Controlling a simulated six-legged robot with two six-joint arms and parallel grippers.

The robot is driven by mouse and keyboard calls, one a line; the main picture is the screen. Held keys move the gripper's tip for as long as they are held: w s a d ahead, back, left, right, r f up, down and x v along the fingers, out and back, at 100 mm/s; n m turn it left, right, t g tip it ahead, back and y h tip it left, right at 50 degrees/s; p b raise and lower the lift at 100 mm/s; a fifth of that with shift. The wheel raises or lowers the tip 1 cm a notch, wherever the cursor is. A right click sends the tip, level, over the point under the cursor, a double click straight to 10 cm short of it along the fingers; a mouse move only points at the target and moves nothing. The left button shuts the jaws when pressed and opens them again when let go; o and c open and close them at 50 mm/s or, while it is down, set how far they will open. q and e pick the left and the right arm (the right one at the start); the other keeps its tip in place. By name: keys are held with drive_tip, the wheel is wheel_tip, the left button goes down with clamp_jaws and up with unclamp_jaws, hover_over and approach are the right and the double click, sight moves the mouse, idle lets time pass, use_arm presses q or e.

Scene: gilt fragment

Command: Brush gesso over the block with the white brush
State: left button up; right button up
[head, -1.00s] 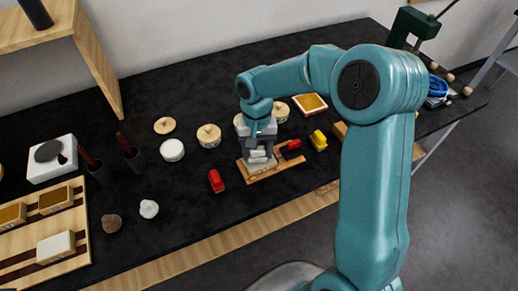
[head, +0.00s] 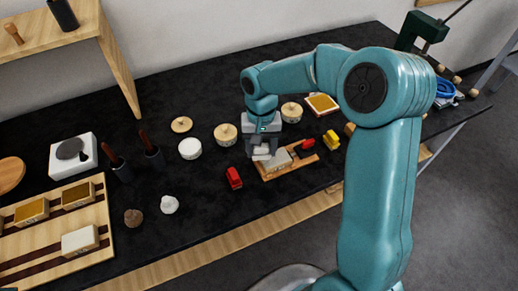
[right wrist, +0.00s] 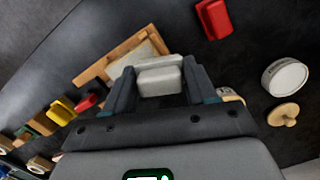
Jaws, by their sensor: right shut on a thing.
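My right gripper (head: 262,152) is shut on a pale, blocky thing, apparently the white brush (right wrist: 160,77), which shows between the fingers in the right wrist view. In the head view it is just left of the block (head: 278,160). The block is grey-white and lies on a wooden board (head: 290,171). In the right wrist view the block (right wrist: 141,55) is partly hidden behind the brush and a finger. I cannot tell whether the brush touches it. An open white jar (head: 190,149) stands to the left, and its contents look white. My left gripper is out of view.
A red clamp-like piece (head: 234,178) lies left of the board. Another red piece (head: 307,146) and a yellow one (head: 331,141) are at its right. A tan-lidded jar (head: 225,134) stands behind.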

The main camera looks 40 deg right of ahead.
drive_tip(key=shift+r+p, duration=0.3)
drive_tip(key=shift+r, duration=0.25)
drive_tip(key=shift+a+r+p, duration=0.15)
drive_tip(key=shift+r+p, duration=0.45)
drive_tip(key=shift+r, duration=0.2)
drive_tip(key=shift+r+p, duration=0.85)
drive_tip(key=shift+r, duration=0.35)
